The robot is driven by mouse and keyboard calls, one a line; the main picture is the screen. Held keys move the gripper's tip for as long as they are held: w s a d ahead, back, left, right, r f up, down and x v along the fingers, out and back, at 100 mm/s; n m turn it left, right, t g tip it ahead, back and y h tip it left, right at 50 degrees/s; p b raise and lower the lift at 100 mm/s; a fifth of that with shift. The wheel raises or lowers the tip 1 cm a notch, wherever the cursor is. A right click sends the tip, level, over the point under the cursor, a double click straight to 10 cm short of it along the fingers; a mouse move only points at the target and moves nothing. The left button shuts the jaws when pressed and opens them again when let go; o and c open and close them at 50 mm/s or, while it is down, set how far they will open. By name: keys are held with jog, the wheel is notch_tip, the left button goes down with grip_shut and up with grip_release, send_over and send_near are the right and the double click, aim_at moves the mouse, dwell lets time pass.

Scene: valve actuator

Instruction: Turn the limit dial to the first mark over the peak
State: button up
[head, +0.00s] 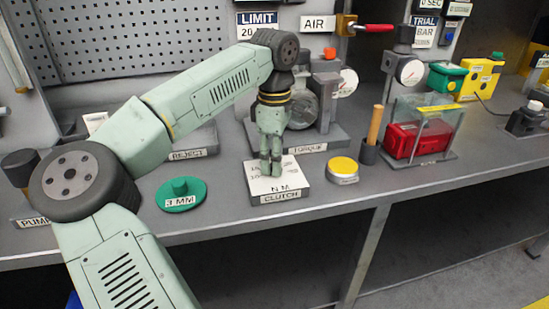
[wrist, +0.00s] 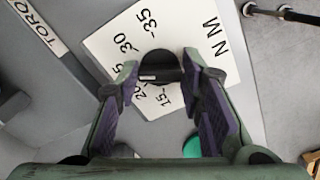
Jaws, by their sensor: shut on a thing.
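The limit dial is a black knob (wrist: 160,66) on a white scale plate (head: 259,187) on the CLUTCH block (head: 281,197). In the wrist view the plate (wrist: 208,28) reads N M, with numbers from 15 to 35 around the knob. A small pale mark shows on the knob's near-left side; I cannot tell exactly which number it points at. My gripper (head: 270,168) points down over the plate, its fingers (wrist: 160,76) on either side of the knob and shut on it. The fingers hide part of the scale, around 25.
A LIMIT sign (head: 257,23) reading 20 hangs behind. The TORQUE stand (head: 308,148) with a round disc (head: 299,106) and a gauge (head: 347,83) is close behind. A green 3 MM disc (head: 181,195) lies left, a yellow button (head: 344,166) right. The bench edge is in front.

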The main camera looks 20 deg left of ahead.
jog(key=shift+n, duration=0.9)
jog(key=o, duration=1.2)
jog(key=shift+c, duration=0.2)
notch_tip(320, 180, up, 12)
